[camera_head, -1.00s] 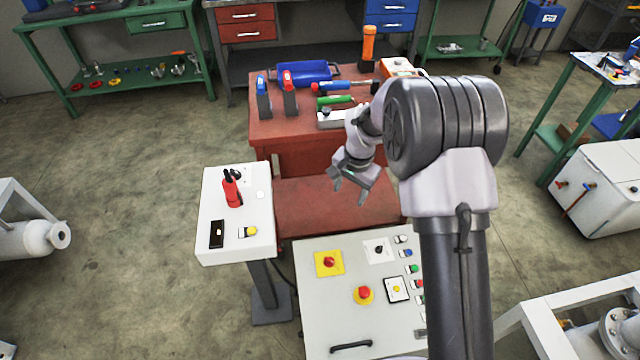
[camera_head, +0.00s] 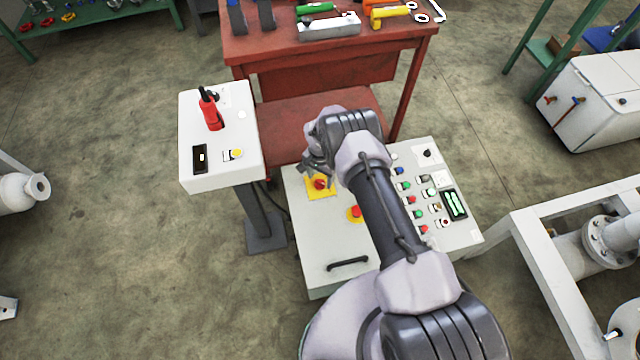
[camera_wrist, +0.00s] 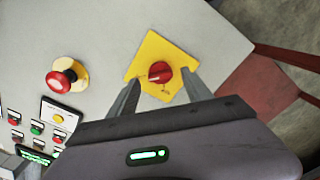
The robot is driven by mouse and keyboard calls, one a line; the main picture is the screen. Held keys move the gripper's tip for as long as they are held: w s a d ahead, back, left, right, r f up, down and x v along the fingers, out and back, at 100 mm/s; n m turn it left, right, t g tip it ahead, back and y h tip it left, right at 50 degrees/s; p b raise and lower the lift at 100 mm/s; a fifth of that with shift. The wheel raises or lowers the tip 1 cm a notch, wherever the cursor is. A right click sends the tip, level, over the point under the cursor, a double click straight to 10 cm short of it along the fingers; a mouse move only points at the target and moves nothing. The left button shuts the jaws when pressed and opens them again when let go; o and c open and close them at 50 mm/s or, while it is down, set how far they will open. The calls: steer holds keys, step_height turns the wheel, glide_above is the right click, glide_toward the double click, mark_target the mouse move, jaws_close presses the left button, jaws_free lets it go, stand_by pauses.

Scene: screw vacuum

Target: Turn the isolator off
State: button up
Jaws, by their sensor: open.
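The isolator is a red rotary knob (camera_wrist: 160,72) on a square yellow plate (camera_wrist: 172,50) on the grey-white control panel (camera_wrist: 100,30). In the head view the isolator knob (camera_head: 319,184) sits near the panel's upper left corner, partly beside my arm. My gripper (camera_head: 310,162) is just above it, its tips partly hidden by the wrist. In the wrist view my gripper (camera_wrist: 157,88) is open, with one finger on each side of the knob in the picture. No contact with the knob is visible.
A red mushroom button (camera_wrist: 61,82) on a yellow base is beside the isolator. Several buttons and a green-lit display (camera_head: 454,204) are at the panel's right. A black handle (camera_head: 348,264) is near its front. A white pedestal box (camera_head: 218,160) stands left, a red workbench (camera_head: 330,65) behind.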

mark_target(320, 183)
step_height(320, 183, down, 2)
steer(key=shift+f+b, duration=0.15)
steer(key=shift+b, duration=0.15)
jaws_close()
